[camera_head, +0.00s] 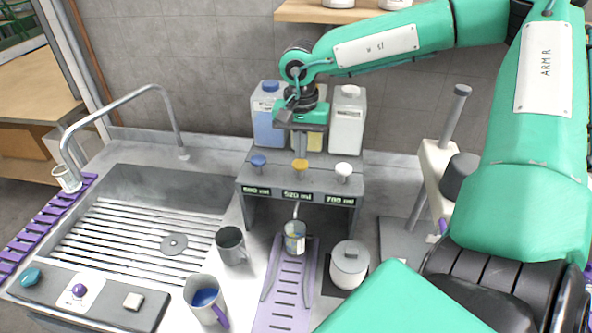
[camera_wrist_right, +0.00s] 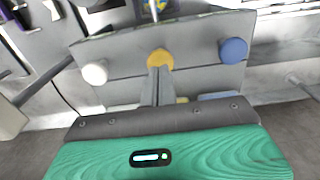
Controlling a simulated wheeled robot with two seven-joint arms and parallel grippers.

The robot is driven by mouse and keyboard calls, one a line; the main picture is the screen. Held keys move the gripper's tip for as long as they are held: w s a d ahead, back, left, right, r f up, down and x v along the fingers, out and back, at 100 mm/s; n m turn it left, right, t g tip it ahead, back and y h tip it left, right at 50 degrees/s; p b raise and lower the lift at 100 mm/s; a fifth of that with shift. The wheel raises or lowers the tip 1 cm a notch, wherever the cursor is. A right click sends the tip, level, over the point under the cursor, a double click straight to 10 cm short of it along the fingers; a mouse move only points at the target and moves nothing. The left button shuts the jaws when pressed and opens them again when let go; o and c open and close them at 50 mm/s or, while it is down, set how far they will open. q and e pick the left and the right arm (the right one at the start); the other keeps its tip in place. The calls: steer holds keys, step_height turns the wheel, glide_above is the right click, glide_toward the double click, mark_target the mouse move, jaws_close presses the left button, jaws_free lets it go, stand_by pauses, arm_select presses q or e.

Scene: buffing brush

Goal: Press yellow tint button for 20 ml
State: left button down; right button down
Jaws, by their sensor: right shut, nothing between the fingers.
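The grey dispenser (camera_head: 270,181) has a blue button (camera_head: 258,161), a yellow button (camera_head: 300,165) and a white button (camera_head: 343,169) on top. Small displays on its front seem to read about 500, 520 and 700 ml. My right gripper (camera_head: 301,128) is above and behind the yellow button, pointing down, shut and empty. In the right wrist view its closed fingertips (camera_wrist_right: 159,70) appear right beside the yellow button (camera_wrist_right: 160,59); contact cannot be told. A clear cup (camera_head: 294,238) stands under the middle spout. My left gripper is not in view.
Blue (camera_head: 268,128) and white (camera_head: 347,122) jugs stand behind the dispenser, with a yellowish one between them. A sink (camera_head: 130,230) lies left.

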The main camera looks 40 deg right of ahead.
stand_by(0.3)
step_height(320, 180, up, 6)
steer(key=shift+p, duration=1.05)
